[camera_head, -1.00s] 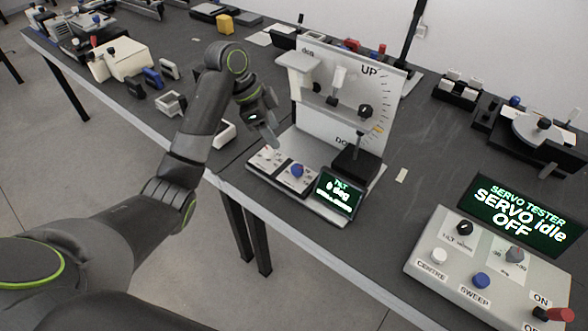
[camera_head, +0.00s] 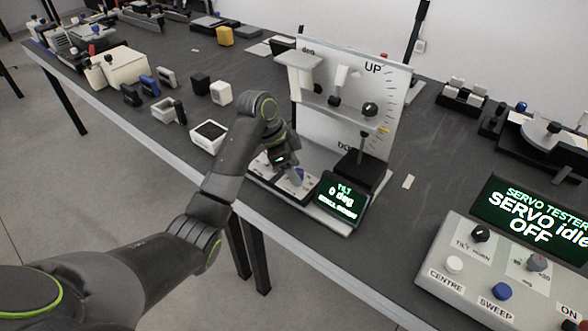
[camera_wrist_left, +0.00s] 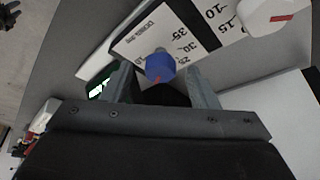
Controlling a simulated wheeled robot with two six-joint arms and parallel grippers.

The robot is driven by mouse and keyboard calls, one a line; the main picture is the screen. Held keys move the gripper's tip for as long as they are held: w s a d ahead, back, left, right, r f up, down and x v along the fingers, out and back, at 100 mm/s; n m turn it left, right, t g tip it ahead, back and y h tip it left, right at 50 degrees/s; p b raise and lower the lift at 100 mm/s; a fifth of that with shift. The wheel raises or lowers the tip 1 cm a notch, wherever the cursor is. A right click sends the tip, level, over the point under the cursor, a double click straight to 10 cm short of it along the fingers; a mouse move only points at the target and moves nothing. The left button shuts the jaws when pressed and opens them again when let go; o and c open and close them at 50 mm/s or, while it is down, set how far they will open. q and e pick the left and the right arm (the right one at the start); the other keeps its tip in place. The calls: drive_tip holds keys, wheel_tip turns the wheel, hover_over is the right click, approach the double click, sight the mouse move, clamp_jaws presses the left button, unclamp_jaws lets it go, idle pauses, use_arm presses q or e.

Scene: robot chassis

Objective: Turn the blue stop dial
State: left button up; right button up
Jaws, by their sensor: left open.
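The blue stop dial (camera_head: 298,175) is on the low front panel (camera_head: 262,172) of the tilt stand, left of its small green-text screen (camera_head: 341,198). My right gripper is not in view.
The upright white UP/DOWN board (camera_head: 345,95) stands behind the panel. A servo tester box (camera_head: 470,270) with knobs and another blue knob (camera_head: 502,291) is at the lower right. Several small blocks and a white tray (camera_head: 207,136) lie left of my arm. Bare table lies between stand and tester.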

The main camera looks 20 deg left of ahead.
use_arm(q)
drive_tip(key=shift+d+f, duration=0.1)
drive_tip(key=shift+f, duration=0.15)
